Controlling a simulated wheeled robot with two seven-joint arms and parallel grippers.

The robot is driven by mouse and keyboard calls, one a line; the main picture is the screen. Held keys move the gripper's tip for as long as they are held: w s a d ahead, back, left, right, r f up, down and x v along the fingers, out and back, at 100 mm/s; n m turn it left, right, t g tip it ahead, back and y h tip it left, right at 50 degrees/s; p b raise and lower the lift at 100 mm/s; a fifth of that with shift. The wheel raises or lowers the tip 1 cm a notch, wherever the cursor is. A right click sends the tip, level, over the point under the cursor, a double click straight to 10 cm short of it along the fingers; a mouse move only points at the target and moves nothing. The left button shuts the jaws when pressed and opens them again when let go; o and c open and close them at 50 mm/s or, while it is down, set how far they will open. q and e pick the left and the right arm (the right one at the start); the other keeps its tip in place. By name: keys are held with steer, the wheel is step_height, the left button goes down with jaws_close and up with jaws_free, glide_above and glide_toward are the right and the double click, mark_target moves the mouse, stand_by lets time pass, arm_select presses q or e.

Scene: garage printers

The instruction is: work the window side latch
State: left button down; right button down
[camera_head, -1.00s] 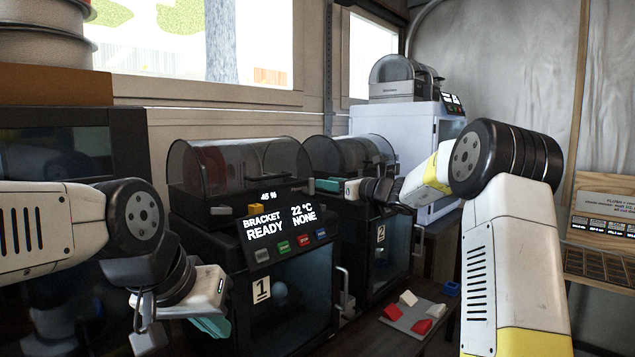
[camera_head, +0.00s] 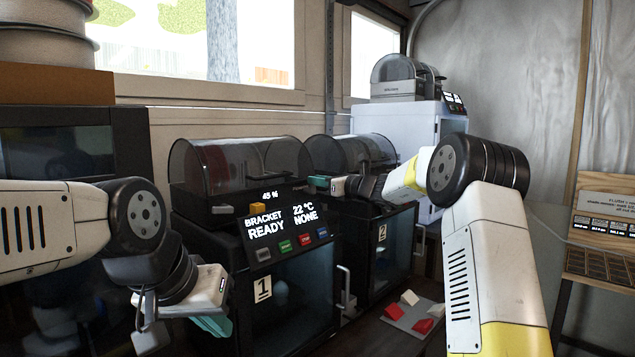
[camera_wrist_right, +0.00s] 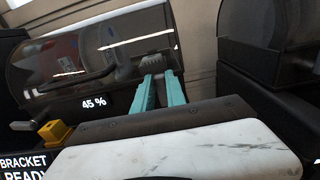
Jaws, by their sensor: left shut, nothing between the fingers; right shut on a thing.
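Printer 1 (camera_head: 262,250) has a clear dark hood (camera_head: 225,160) that is down over its top. A yellow latch (camera_head: 256,209) shows on its front; it also shows in the right wrist view (camera_wrist_right: 50,132). In that view a small grey ribbed piece (camera_wrist_right: 151,66), which looks like the other latch, is at the hood's far end. My right gripper (camera_head: 314,183) is shut on this piece with its teal fingers (camera_wrist_right: 162,76). The fingertips partly hide it. My left gripper (camera_head: 215,328) is shut and empty, in front of printer 1 at lower left.
Printer 2 (camera_head: 382,245) with its own hood (camera_head: 345,152) stands close to the right of printer 1. A white printer (camera_head: 408,125) is behind it. Door handles (camera_head: 344,285) stick out in front. A grey plate (camera_head: 402,318) with red and white blocks lies at lower right.

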steer(key=shift+s+n, duration=0.1)
steer(key=shift+n, duration=0.2)
steer(key=n, duration=0.1)
steer(key=a+n, duration=0.1)
steer(key=n, duration=0.1)
steer(key=shift+s+f+n, duration=0.15)
steer(key=shift+s+n, duration=0.15)
steer(key=shift+s, duration=0.1)
steer(key=shift+s+a+f+n, duration=0.15)
steer(key=shift+n, duration=0.5)
steer(key=shift+s+a+f+n, duration=0.1)
steer(key=shift+s+a+n, duration=0.05)
steer(key=shift+n, duration=0.5)
steer(key=c, duration=1.4)
jaws_free()
steer(key=shift+o, duration=0.2)
steer(key=v, duration=0.7)
steer(key=shift+s+d, duration=0.3)
steer(key=shift+s, duration=0.05)
steer(key=shift+c, duration=0.2)
